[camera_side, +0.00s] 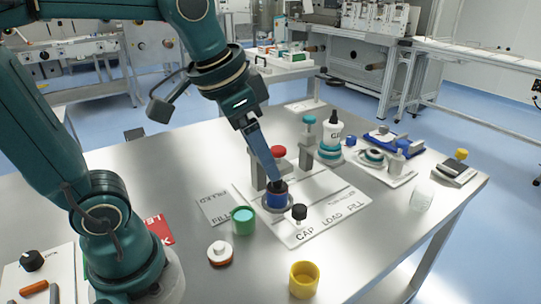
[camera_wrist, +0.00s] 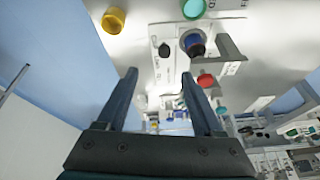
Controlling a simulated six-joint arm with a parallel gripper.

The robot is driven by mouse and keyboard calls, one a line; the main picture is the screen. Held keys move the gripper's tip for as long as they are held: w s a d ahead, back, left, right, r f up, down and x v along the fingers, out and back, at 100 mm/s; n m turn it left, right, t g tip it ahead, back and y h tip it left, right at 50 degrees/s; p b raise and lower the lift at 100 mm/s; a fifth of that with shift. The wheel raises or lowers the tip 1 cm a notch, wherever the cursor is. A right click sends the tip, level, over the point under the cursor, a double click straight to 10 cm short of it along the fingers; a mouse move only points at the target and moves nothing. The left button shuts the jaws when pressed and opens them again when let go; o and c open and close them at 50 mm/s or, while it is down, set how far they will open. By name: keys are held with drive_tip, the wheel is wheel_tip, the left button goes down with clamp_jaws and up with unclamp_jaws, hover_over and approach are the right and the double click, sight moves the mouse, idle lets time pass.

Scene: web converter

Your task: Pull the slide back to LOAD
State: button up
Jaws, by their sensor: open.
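The slide carries a black-topped knob (camera_side: 299,212) and a grey ring holding a blue cup (camera_side: 276,201) with a dark top. It sits on a white base plate (camera_side: 318,222) marked CAP, LOAD and FILL. In the side view the knob stands closest to the word CAP. My gripper (camera_side: 274,176) points down, its tips overlapping the view of the blue cup's top; contact cannot be told. In the wrist view my gripper (camera_wrist: 162,80) has its two fingers apart with nothing between them. The black knob (camera_wrist: 165,50) and blue cup (camera_wrist: 194,43) lie beyond the fingertips.
A red-topped post (camera_side: 278,152) stands behind the cup, and a teal-topped post (camera_side: 308,138) farther back. A green cup (camera_side: 243,220), a white-and-red round piece (camera_side: 220,252) and a yellow cup (camera_side: 304,279) stand in front.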

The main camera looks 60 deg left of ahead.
drive_tip(key=w+f+m+g, duration=0.1)
drive_tip(key=w+f+g, duration=0.1)
drive_tip(key=w+f, duration=0.35)
drive_tip(key=g, duration=0.2)
hover_over(300, 207)
wheel_tip(300, 207, down, 4)
drive_tip(key=shift+f, duration=2.85)
clamp_jaws()
